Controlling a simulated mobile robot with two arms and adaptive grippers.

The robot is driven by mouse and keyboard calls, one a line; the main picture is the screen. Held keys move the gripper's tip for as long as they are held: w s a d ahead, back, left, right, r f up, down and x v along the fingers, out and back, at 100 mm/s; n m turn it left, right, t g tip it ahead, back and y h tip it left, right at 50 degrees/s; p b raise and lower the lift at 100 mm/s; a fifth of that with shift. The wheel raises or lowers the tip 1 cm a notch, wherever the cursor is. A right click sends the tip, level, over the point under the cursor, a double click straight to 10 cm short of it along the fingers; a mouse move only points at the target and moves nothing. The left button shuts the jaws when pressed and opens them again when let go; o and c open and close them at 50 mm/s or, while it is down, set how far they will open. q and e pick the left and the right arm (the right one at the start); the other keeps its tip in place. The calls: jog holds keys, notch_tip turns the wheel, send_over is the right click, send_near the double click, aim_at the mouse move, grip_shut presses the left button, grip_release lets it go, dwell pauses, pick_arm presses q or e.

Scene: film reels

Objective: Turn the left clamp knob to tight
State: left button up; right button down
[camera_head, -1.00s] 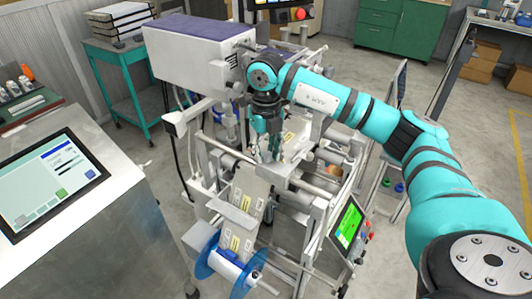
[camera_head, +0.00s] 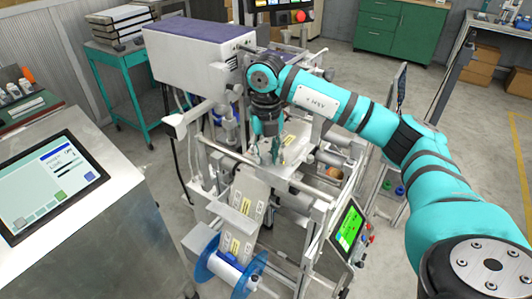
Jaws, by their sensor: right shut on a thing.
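My right gripper (camera_head: 264,156) points down over the splicing area of the web machine, in the middle of the head view. It is shut on a small part there, which I take to be the left clamp knob; the fingers hide it and its setting cannot be read. Beside the fingers, to the right, is a pale plate (camera_head: 294,150). A printed web (camera_head: 246,198) runs down from there to a reel with blue flanges (camera_head: 207,262). My left gripper is not in view.
A large white housing with a purple top (camera_head: 188,62) stands behind and left of the gripper. A green-lit screen (camera_head: 348,228) is at the machine's right front. A steel console (camera_head: 95,215) stands at the left. Metal bars and rollers surround the gripper closely.

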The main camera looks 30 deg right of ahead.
aim_at(267, 156)
jog(key=c, duration=1)
grip_release()
jog(key=shift+d, duration=0.1)
jog(key=shift+r, duration=0.15)
notch_tip(267, 156, up, 12)
jog(key=shift+f, duration=0.1)
